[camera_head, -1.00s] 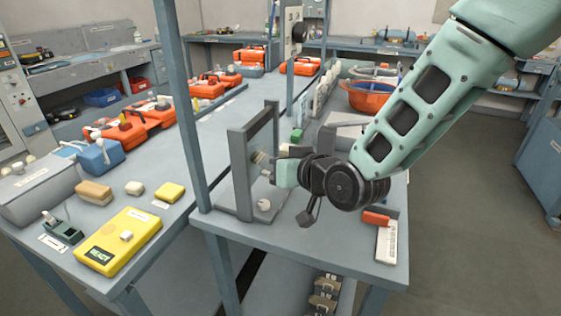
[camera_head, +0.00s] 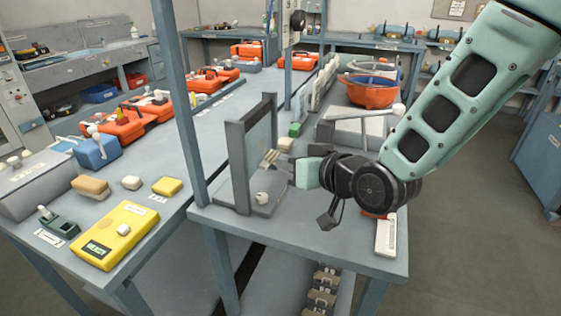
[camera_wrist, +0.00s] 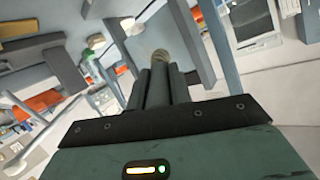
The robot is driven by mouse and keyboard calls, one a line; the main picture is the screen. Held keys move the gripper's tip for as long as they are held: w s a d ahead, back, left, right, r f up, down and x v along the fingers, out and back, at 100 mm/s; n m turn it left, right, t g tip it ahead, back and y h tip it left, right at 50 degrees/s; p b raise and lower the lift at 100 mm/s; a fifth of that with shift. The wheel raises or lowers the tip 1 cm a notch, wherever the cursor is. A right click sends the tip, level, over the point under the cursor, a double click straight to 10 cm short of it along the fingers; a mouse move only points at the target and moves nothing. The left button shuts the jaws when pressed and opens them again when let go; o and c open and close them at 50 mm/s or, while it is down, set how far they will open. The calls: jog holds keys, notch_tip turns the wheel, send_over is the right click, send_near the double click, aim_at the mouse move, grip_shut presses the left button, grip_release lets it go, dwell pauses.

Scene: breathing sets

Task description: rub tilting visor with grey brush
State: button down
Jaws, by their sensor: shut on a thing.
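The tilting visor (camera_head: 259,135) is a clear grey panel in a dark upright frame on the near bench. My gripper (camera_head: 284,166) is to the right of the frame, pointing left at the panel. It is shut on the grey brush (camera_head: 270,157), whose pale bristle end shows beyond the fingers. The brush's round tip (camera_wrist: 161,56) also shows past my gripper's fingers (camera_wrist: 161,78) in the wrist view. The bristles are close to the panel face; I cannot tell if they touch it. The fingers hide most of the handle.
A pale round knob (camera_head: 262,197) sits at the frame's foot. A white labelled device (camera_head: 386,237) lies at the front right. The bench front is mostly clear.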

jog(key=shift+s+d, duration=0.3)
jog(key=shift+d, duration=0.5)
jog(key=d, duration=0.1)
jog(key=s+d, duration=0.1)
jog(key=d, duration=0.1)
jog(key=shift+a, duration=0.1)
